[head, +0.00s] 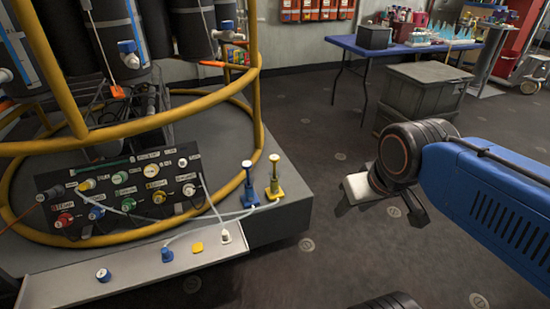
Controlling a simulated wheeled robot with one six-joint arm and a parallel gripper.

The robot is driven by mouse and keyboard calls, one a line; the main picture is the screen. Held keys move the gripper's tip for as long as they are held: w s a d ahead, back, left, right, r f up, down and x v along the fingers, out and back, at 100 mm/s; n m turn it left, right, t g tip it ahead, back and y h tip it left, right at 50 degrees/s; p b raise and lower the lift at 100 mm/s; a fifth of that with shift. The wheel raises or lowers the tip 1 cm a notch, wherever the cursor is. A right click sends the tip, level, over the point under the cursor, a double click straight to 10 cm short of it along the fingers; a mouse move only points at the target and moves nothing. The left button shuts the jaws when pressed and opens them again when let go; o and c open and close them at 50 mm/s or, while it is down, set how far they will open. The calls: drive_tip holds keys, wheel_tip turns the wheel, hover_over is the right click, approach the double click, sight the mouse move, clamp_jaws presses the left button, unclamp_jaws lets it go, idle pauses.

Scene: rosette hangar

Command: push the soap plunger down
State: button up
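Two upright plunger-like pieces stand on the right corner of the grey platform: a blue one (249,186) with a pale top, and a yellow one (274,178) with a pale top. Both tops stand up on thin stems. I cannot read any label that tells which is the soap plunger. My gripper (388,203) hangs under my blue arm at the right, well apart from both and to their right. Only part of it shows, a pale block and a dark piece, so its opening is unclear. Nothing is seen held in it.
A black panel (125,190) with coloured connectors and hoses stands left of the plungers. Yellow rails (250,130) curve behind them. A light ledge (130,272) runs in front. A grey crate (422,98) and blue table (365,49) stand behind. Floor between platform and gripper is clear.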

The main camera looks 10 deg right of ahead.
drive_tip(key=shift+w, duration=0.1)
drive_tip(key=c, duration=0.5)
drive_tip(key=shift+w+r, duration=0.2)
drive_tip(key=shift+w, duration=0.1)
clamp_jaws()
drive_tip(key=w+a+r, duration=0.1)
drive_tip(key=w+r, duration=0.3)
drive_tip(key=w, duration=0.7)
drive_tip(key=n+g, duration=0.1)
drive_tip(key=g, duration=0.1)
hover_over(274, 157)
drive_tip(key=s, duration=0.1)
drive_tip(key=s+x, duration=0.1)
drive_tip(key=x, duration=0.4)
drive_tip(key=s+x, duration=0.1)
drive_tip(key=x, duration=0.5)
drive_tip(key=s+f+x, duration=0.1)
drive_tip(key=s+x, duration=0.1)
drive_tip(key=x, duration=0.4)
drive_tip(key=shift+s, duration=0.1)
drive_tip(key=shift+x, duration=0.8)
